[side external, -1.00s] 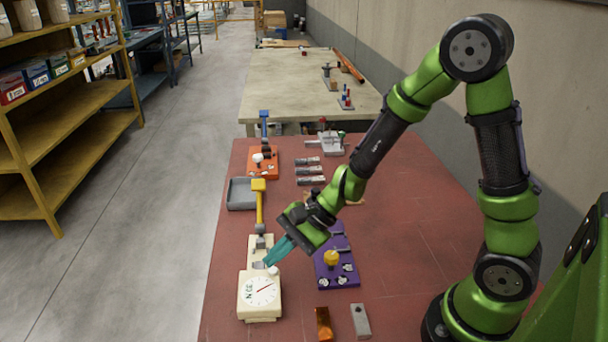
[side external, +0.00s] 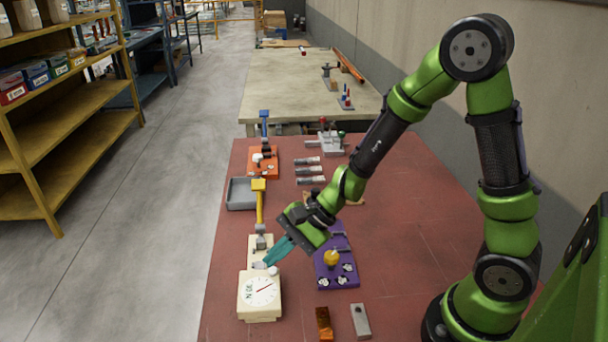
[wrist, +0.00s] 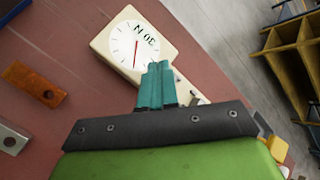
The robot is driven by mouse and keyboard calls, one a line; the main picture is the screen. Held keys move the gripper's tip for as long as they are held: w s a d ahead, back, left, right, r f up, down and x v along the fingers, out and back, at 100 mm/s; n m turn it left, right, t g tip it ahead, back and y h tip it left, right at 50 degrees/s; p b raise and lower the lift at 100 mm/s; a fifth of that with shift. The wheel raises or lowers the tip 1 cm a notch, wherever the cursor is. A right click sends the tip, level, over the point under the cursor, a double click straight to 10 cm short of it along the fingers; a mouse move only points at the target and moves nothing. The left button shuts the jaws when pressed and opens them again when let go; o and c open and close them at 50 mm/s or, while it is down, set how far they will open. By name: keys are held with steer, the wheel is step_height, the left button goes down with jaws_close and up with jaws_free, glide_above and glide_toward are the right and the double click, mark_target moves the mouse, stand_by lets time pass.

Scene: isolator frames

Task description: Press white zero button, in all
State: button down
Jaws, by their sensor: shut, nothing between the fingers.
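A cream dial gauge (side external: 260,307) stands at the front left of the red table, with a white face and a red hand; it also shows in the wrist view (wrist: 158,38). A small white button (side external: 273,270) sits at its back edge in the side view. My gripper (side external: 266,264) is shut and empty, its teal fingers pointing down at the back of the gauge, right by the button. I cannot tell whether the tips touch it. In the wrist view the fingertips (wrist: 160,66) overlap the gauge's edge and the button is hidden.
A yellow-handled lever (side external: 259,205) stands behind the gauge. A purple plate with a yellow knob (side external: 331,258) is close on the right. An orange block (side external: 324,323) and a grey block (side external: 360,321) lie in front. A grey tray (side external: 241,194) is farther back.

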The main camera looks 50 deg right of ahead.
mark_target(277, 269)
steer(key=shift+f, duration=0.1)
stand_by(0.7)
steer(key=shift+f, duration=0.35)
steer(key=shift+f, duration=0.45)
stand_by(0.6)
steer(key=shift+r, duration=0.9)
steer(key=shift+r, duration=2.5)
